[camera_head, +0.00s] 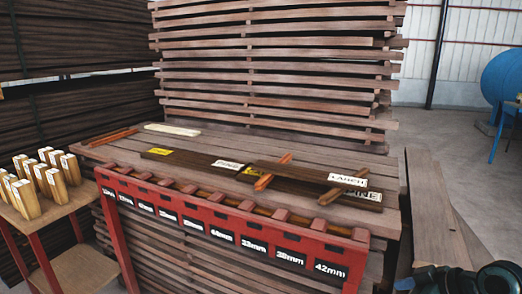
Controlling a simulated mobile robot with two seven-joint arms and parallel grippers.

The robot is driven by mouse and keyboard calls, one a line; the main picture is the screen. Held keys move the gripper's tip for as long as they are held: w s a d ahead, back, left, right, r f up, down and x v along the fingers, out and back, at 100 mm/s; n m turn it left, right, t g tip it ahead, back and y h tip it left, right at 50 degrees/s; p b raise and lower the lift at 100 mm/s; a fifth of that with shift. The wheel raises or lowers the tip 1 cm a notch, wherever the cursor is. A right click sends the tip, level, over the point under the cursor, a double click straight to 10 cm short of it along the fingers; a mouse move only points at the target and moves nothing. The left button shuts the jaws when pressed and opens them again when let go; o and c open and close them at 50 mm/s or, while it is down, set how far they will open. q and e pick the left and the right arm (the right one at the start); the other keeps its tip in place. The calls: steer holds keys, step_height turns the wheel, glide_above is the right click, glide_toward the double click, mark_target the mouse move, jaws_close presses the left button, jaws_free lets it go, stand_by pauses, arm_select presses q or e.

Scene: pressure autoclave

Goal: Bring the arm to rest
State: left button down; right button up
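Dark rounded parts, which look like my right arm, show at the bottom right corner, beside the right end of the red rack. No gripper fingers show there, so my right gripper is out of view. My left arm and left gripper are not in view. The red rack (213,214) has a row of slots and millimetre labels ending in 42mm. Behind it is a wooden table top (210,143) with dark boards (200,161) lying on it, bearing yellow and white labels. Two reddish sticks (272,172) lie across or near the boards.
Several light wooden blocks (45,180) stand on a small red-legged table (77,270) at the left. Tall stacks of planks (270,70) rise behind. Open grey floor (445,140) and a blue tank (503,75) lie beyond.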

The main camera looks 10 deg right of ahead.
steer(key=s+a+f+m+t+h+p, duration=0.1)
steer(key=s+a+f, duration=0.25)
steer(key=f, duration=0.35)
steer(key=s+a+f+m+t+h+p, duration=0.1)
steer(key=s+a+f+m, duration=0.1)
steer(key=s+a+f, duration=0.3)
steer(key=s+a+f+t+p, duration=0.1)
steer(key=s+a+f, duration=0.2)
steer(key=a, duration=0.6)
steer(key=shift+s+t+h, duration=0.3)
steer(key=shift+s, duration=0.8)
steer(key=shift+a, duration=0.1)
